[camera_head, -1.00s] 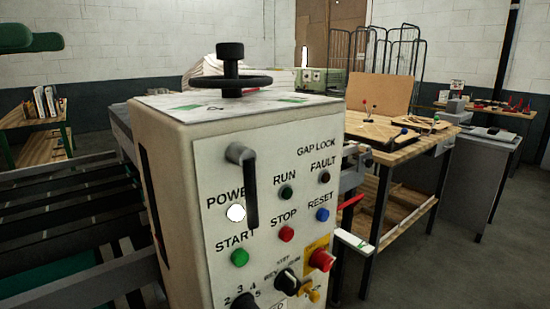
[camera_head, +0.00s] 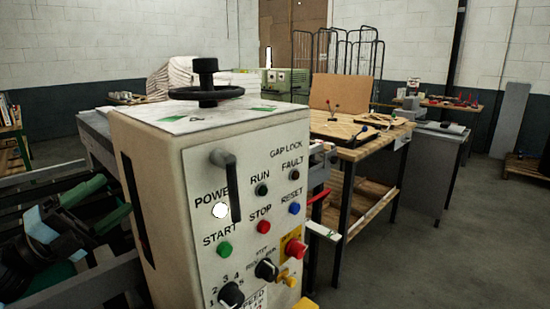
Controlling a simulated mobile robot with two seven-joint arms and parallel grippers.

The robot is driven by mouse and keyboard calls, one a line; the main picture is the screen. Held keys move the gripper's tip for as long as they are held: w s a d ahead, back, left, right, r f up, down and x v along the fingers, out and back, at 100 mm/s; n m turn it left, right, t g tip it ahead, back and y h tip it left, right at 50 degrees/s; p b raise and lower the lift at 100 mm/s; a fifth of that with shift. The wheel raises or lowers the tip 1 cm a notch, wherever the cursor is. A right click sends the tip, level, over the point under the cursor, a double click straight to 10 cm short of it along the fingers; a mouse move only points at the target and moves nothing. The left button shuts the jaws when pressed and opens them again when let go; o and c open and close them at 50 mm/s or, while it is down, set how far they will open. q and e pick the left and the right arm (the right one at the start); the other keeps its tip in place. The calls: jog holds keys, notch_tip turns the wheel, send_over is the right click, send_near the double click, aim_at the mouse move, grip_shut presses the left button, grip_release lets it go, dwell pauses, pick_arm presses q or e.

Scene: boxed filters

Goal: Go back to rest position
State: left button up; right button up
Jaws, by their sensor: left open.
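My left gripper (camera_head: 100,204) is at the lower left, with black body and green fingers. It is open, with nothing seen between the fingers. It is beside the left side of the cream machine control box (camera_head: 150,150), over the dark rails there; I cannot tell whether it touches them. My right gripper is out of view.
The control box has a black handwheel (camera_head: 206,92) on top and buttons and knobs on its front. Dark rails run along its left. A wooden workbench (camera_head: 365,150) and a grey cabinet (camera_head: 432,170) stand behind to the right. Open floor (camera_head: 450,260) lies at the right.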

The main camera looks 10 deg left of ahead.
pick_arm(q)
jog(key=s+d+f+n+y+p, duration=0.1)
jog(key=s+d+f+n+y, duration=0.15)
jog(key=f+n+y, duration=0.7)
jog(key=s+d+f+n+y+p, duration=0.1)
jog(key=s+f+n+y, duration=0.25)
jog(key=f+n, duration=1.25)
jog(key=s+d+f+g, duration=0.2)
jog(key=s+d+f, duration=0.2)
jog(key=s+f, duration=0.3)
jog(key=s+d+f+n+g, duration=0.1)
jog(key=s+d+f+g, duration=0.2)
jog(key=s+d+f, duration=0.2)
jog(key=s+d+f+g+p, duration=0.1)
jog(key=s+d+f+g, duration=0.2)
jog(key=s+f, duration=0.8)
jog(key=shift+d+f+n, duration=0.35)
jog(key=shift+d+f, duration=0.3)
jog(key=shift+d, duration=0.5)
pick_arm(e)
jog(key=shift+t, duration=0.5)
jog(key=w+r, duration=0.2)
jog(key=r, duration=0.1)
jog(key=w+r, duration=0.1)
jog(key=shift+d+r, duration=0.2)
pick_arm(q)
jog(key=shift+w, duration=0.1)
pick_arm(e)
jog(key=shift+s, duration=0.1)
